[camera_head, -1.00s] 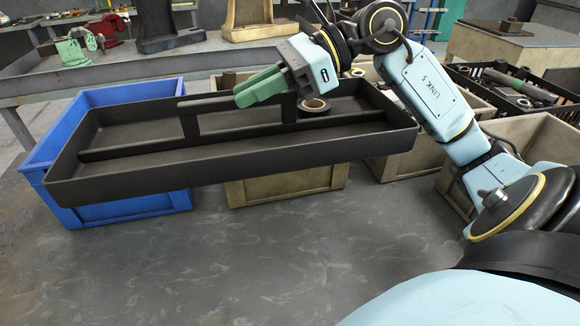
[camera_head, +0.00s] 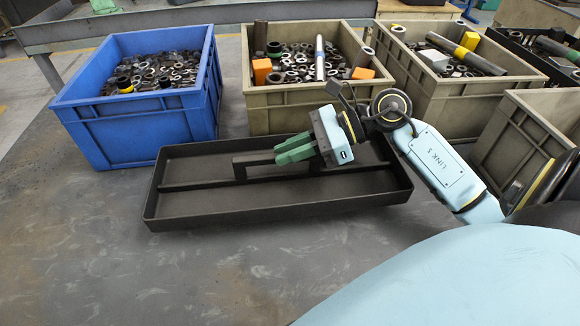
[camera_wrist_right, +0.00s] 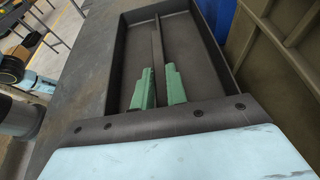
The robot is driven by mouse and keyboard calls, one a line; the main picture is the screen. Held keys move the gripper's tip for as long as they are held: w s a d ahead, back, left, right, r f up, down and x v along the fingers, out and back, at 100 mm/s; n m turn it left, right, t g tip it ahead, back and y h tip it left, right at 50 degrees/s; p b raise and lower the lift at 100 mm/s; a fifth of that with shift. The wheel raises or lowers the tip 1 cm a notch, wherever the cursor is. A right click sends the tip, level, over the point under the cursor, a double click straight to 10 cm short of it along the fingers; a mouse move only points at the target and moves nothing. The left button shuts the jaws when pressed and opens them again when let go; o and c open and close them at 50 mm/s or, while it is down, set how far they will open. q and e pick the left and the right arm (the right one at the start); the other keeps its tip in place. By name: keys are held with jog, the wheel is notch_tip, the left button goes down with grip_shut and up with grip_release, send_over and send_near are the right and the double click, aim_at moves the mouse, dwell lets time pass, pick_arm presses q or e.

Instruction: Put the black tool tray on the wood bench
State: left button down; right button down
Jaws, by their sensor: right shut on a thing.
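The black tool tray (camera_head: 270,212) is a long, shallow, dark tray with a raised central handle bar. It is roughly level, low over the grey tabletop in front of the crates. I cannot tell whether its underside touches the surface. My right gripper (camera_head: 296,150) is shut on the handle bar. In the right wrist view the green fingers (camera_wrist_right: 158,88) close on either side of the bar, and the tray (camera_wrist_right: 203,50) stretches away beyond them. My left gripper is not in view. No surface that is clearly wood shows.
A blue crate (camera_head: 146,133) and tan crates (camera_head: 300,122) (camera_head: 450,110) full of metal parts stand close behind the tray. Another tan crate (camera_head: 525,135) is at the right. The grey tabletop (camera_head: 100,250) is clear in front and to the left.

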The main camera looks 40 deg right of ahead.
aim_at(271, 175)
jog(key=shift+f, duration=2.1)
jog(key=shift+f+b, duration=0.15)
jog(key=shift+b, duration=0.3)
jog(key=c, duration=1.4)
grip_release()
